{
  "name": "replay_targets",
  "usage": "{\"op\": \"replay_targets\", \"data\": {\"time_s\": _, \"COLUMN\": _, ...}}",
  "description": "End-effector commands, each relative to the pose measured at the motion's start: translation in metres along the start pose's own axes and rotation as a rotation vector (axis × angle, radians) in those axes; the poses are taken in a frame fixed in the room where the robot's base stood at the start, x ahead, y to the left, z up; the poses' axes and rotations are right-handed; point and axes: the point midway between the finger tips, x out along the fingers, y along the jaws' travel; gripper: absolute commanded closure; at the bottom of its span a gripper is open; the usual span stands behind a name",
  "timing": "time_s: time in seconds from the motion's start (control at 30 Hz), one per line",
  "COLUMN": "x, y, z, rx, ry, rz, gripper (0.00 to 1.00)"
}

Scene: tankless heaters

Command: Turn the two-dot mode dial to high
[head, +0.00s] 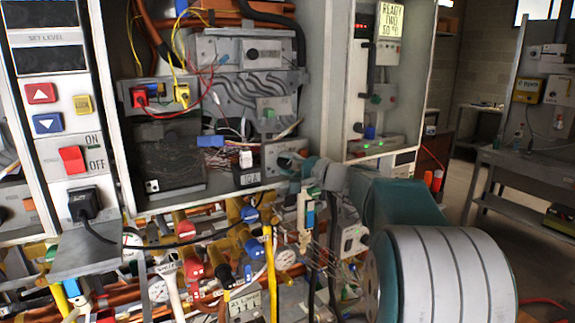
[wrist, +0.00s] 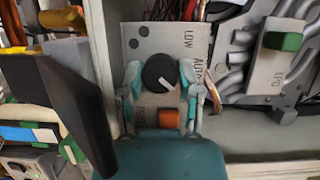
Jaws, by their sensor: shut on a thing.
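The two-dot mode dial is a round black knob (wrist: 160,72) with a white pointer mark, on a light grey plate (wrist: 150,35) with two dark dots. In the wrist view the pointer faces lower right. LOW and AUTO are printed on the plate's right side; any label further down is hidden by a finger. My gripper (wrist: 160,80) is shut on the dial, one teal-and-grey finger on either side. In the head view my gripper (head: 294,163) reaches the plate (head: 275,157) at the lower right of the open cabinet, and the dial is hidden there.
An orange button (wrist: 168,118) sits just below the dial in the wrist view. Another plate with a green button (wrist: 283,41) is to the right. A black panel (wrist: 70,95) stands close on the left. Crowded pipes and valves (head: 190,250) lie below the cabinet.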

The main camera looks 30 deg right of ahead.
Motion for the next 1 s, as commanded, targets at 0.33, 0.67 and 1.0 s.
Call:
{"op": "replay_targets", "data": {"time_s": 0.33, "x": 0.0003, "y": 0.0059, "z": -0.0004, "rx": 0.07, "ry": 0.001, "rz": -0.017, "gripper": 1.0}}
{"op": "replay_targets", "data": {"time_s": 0.67, "x": 0.0003, "y": 0.0066, "z": -0.0004, "rx": 0.072, "ry": 0.001, "rz": -0.016, "gripper": 1.0}}
{"op": "replay_targets", "data": {"time_s": 1.0, "x": -0.0003, "y": 0.006, "z": -0.0006, "rx": 0.07, "ry": 0.001, "rz": -0.017, "gripper": 0.21}}
